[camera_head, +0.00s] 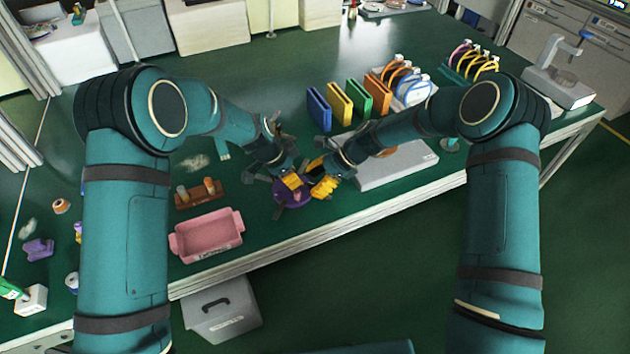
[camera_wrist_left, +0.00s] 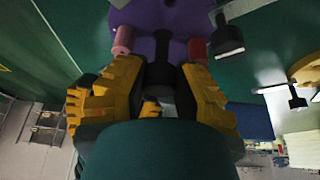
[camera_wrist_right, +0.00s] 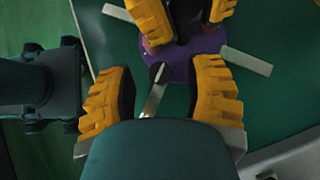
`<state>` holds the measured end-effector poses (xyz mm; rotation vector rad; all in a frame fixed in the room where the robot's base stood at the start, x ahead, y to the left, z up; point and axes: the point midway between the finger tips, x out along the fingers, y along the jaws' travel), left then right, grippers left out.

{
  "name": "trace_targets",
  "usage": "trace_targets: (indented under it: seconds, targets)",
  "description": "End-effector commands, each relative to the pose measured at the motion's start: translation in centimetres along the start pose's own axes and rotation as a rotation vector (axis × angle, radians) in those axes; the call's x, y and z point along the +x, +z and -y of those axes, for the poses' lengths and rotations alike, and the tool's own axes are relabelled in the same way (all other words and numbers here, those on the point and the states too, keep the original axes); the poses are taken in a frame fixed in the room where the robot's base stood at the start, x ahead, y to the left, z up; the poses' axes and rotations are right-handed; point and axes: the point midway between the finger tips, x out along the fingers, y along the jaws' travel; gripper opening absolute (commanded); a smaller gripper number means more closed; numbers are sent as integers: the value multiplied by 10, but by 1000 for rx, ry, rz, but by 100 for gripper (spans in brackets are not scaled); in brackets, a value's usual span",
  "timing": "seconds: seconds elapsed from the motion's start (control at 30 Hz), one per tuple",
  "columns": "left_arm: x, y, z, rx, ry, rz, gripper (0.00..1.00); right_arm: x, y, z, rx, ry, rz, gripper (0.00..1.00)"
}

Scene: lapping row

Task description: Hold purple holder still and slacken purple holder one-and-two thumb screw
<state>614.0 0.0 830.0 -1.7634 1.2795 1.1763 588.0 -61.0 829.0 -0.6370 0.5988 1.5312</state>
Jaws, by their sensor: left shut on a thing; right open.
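The purple holder (camera_head: 286,200) is a round purple disc near the table's front edge, with silver bars reaching out from it. It fills the top of the left wrist view (camera_wrist_left: 155,18) and also shows in the right wrist view (camera_wrist_right: 208,46). My left gripper (camera_wrist_left: 160,78) is shut on the holder's dark central post, with reddish cylinders on either side. My right gripper (camera_wrist_right: 163,75) is open at the disc's near edge. A dark round screw head (camera_wrist_right: 158,72) and a silver bar (camera_wrist_right: 154,100) lie between its fingers, apart from both. I cannot tell which thumb screw this is.
A pink bin (camera_head: 207,236) and a brown block rack (camera_head: 199,194) stand left of the holder. A pale grey slab (camera_head: 400,168) lies to the right. Upright coloured plates (camera_head: 340,104) stand behind. The far middle of the green table is clear.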

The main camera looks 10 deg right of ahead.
Motion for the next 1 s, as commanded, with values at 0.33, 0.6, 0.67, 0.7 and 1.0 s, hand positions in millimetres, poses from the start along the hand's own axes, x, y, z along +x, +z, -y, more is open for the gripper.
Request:
trace_targets:
  seconds: [0.33,0.6,0.67,0.7,1.0]
  targets:
    - [2,1,-2,0,6,2,0,0,0,0,0,0,0,0]
    - [2,0,-3,0,7,2,0,0,0,0,-4,5,0,0]
    - [2,0,-3,0,7,2,0,1,0,0,-12,13,0,0]
    - [2,0,-3,0,7,2,0,1,0,0,-20,21,1,0]
    - [2,0,-3,1,8,1,0,2,0,2,-137,140,0,0]
